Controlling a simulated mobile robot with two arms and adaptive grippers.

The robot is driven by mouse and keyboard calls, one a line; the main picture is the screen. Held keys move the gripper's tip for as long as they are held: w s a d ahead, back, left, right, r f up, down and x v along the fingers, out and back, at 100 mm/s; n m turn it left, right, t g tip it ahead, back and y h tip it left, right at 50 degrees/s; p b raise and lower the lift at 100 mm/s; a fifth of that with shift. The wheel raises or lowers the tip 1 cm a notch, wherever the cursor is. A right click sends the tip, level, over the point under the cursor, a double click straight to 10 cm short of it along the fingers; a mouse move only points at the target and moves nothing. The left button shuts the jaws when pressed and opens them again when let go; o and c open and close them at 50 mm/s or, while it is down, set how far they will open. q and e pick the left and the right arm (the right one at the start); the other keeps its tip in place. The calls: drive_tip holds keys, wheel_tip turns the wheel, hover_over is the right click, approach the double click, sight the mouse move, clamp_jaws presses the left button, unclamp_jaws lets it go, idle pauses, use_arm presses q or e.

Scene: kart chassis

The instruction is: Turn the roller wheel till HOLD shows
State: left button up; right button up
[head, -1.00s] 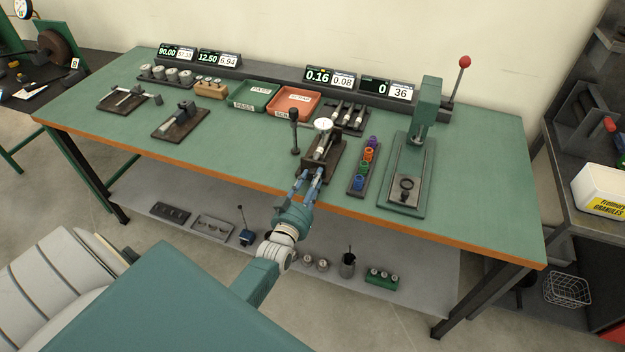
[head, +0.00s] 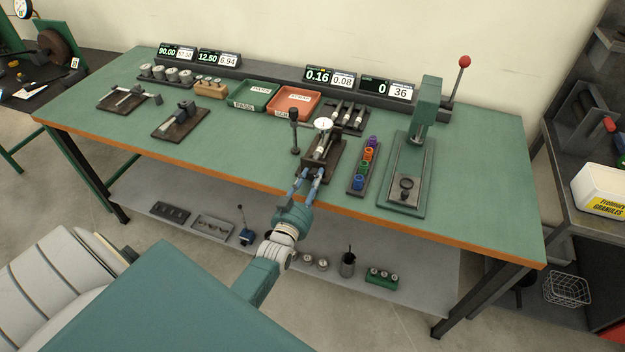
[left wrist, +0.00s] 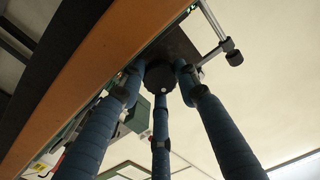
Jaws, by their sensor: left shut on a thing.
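The fixture (head: 323,160) with a round white dial (head: 323,124) stands near the front edge of the bench. My left gripper (head: 308,176) reaches in from the front at its near end. In the left wrist view its three blue fingers close around a dark round knob (left wrist: 160,77), which I take as the roller wheel. In the head view the fingers hide most of this wheel. The green readout (head: 317,76) behind shows 0.16, and the white one (head: 343,81) beside it shows 0.08. Its small top line is too small to read. My right gripper is not in view.
A dark post (head: 294,132) stands just left of the fixture. A rack of coloured rings (head: 364,165) and a green press (head: 428,110) are on its right. Red (head: 292,102) and green (head: 254,96) trays lie behind. The bench front left of the fixture is clear.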

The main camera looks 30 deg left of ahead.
use_arm(q)
drive_tip(key=o, duration=0.8)
drive_tip(key=shift+s+f, duration=0.1)
drive_tip(key=shift+f, duration=0.2)
drive_tip(key=shift+o, duration=0.3)
drive_tip(key=shift+r, duration=0.1)
drive_tip(key=v, duration=1.2)
drive_tip(key=shift+r, duration=0.15)
drive_tip(key=s+d+f+m+g+h+b, duration=0.1)
drive_tip(key=s+d+f+g, duration=0.25)
drive_tip(key=f, duration=0.75)
drive_tip(key=s+d+f+g+h+b, duration=0.1)
drive_tip(key=s+d+f+g+h, duration=0.3)
drive_tip(key=f, duration=0.6)
drive_tip(key=s+d+f+m+g+y+b, duration=0.1)
drive_tip(key=s+d+f, duration=0.2)
drive_tip(key=s+f, duration=0.55)
drive_tip(key=s+f+g+b, duration=0.1)
drive_tip(key=s+f+g, duration=0.3)
drive_tip(key=s+f, duration=0.5)
drive_tip(key=s+d+f+m+g+b, duration=0.1)
drive_tip(key=s+f+g, duration=0.3)
drive_tip(key=s+f, duration=0.5)
drive_tip(key=s, duration=0.6)
drive_tip(key=shift+s+f, duration=0.2)
drive_tip(key=shift+s, duration=0.2)
